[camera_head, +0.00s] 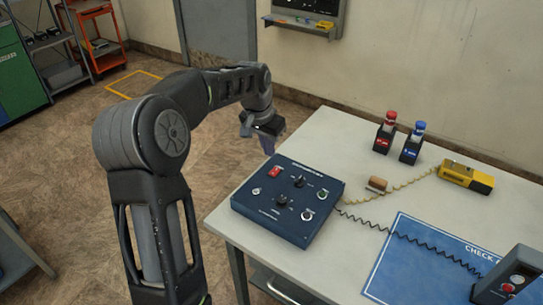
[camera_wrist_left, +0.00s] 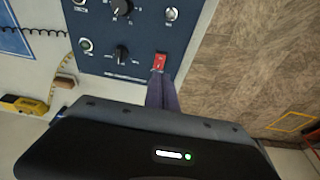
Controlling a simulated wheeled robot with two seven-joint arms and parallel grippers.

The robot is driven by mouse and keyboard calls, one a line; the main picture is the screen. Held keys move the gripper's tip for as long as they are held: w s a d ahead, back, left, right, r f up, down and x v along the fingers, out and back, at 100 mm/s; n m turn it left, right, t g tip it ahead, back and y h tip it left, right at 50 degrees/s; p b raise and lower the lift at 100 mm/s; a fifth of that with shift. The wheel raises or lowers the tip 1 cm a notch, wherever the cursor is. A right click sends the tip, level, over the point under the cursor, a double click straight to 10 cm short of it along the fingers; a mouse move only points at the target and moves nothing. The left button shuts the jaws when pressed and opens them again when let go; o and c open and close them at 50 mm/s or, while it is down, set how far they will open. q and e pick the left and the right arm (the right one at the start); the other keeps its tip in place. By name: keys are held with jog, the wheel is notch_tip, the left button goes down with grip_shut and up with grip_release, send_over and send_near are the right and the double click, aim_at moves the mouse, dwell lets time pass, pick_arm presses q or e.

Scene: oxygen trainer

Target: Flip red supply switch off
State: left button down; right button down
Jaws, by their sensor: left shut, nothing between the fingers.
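The red supply switch (camera_head: 274,172) sits on the top face of a dark blue control box (camera_head: 255,208), near its far left corner, on the white table. It also shows in the left wrist view (camera_wrist_left: 159,61), where its red rocker is just beyond my fingertips. My left gripper (camera_head: 267,146) is over the table's left edge, behind the box, with its fingers pointing down. In the left wrist view its fingers (camera_wrist_left: 161,84) are shut together, empty, and appear very close to the switch; I cannot tell whether they touch it. My right gripper is not in view.
The box also carries black knobs (camera_head: 299,181) and small round controls (camera_head: 308,214). Red (camera_head: 385,133) and blue (camera_head: 413,143) capped items stand at the back. A yellow device (camera_head: 466,177) with a coiled cord, a blue mat (camera_head: 425,262) and a grey unit (camera_head: 508,278) are to the right.

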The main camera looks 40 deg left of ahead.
pick_arm(q)
jog(key=v, duration=0.2)
jog(key=s+v, duration=0.1)
jog(key=v, duration=0.2)
jog(key=shift+s, duration=0.2)
jog(key=shift+s, duration=0.1)
